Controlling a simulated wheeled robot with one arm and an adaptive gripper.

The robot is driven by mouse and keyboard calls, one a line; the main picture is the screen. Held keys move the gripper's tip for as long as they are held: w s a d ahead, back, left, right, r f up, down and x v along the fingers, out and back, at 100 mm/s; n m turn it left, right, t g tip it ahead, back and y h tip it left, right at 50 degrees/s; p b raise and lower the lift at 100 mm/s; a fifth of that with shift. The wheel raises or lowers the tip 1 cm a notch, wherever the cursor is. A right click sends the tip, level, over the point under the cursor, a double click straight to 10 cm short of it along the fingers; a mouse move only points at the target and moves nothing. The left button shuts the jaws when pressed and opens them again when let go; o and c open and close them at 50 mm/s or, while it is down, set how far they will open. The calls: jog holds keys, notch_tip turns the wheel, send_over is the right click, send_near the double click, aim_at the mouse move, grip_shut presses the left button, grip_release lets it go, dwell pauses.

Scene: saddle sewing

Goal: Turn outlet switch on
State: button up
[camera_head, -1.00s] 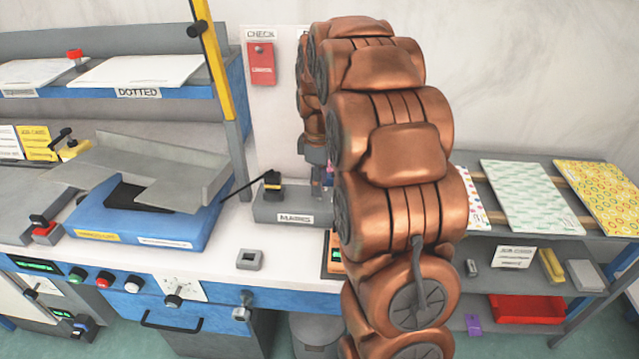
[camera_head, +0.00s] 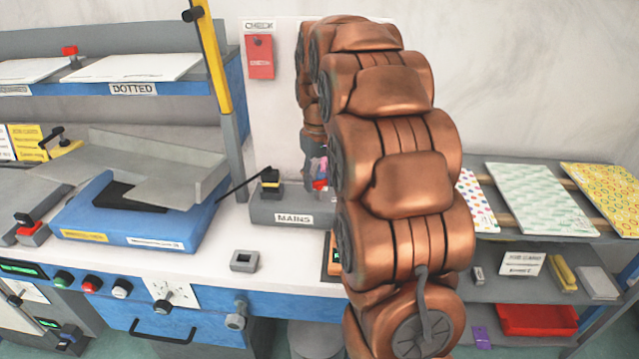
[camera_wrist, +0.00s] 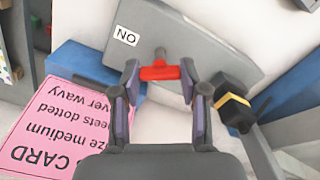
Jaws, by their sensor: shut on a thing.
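The outlet switch is a red T-shaped handle (camera_wrist: 160,71) on a grey box (camera_wrist: 185,30), with an ON label (camera_wrist: 126,36) that reads upside down beside it. In the head view the same grey box (camera_head: 262,212) stands on the bench, marked MAINS, with a black-and-yellow plug (camera_head: 270,182) on it. My gripper (camera_wrist: 160,76) is shut on the red handle, a finger at each end of its crossbar. In the head view my copper-coloured arm hides most of the switch and the gripper.
A pink card (camera_wrist: 70,128) with printed text lies close beside my gripper. The plug (camera_wrist: 233,108) and its cable are on the gripper's other side. A blue-based machine (camera_head: 140,215) stands left of the box; a small grey square part (camera_head: 244,261) lies in front.

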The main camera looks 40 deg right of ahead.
aim_at(319, 181)
jog(key=m+b, duration=0.1)
jog(key=m, duration=0.4)
jog(key=shift+m, duration=0.4)
dwell(0.3)
jog(key=o, duration=1.1)
jog(key=shift+o, duration=0.2)
notch_tip(319, 181, up, 12)
dwell(0.5)
jog(key=shift+s, duration=0.1)
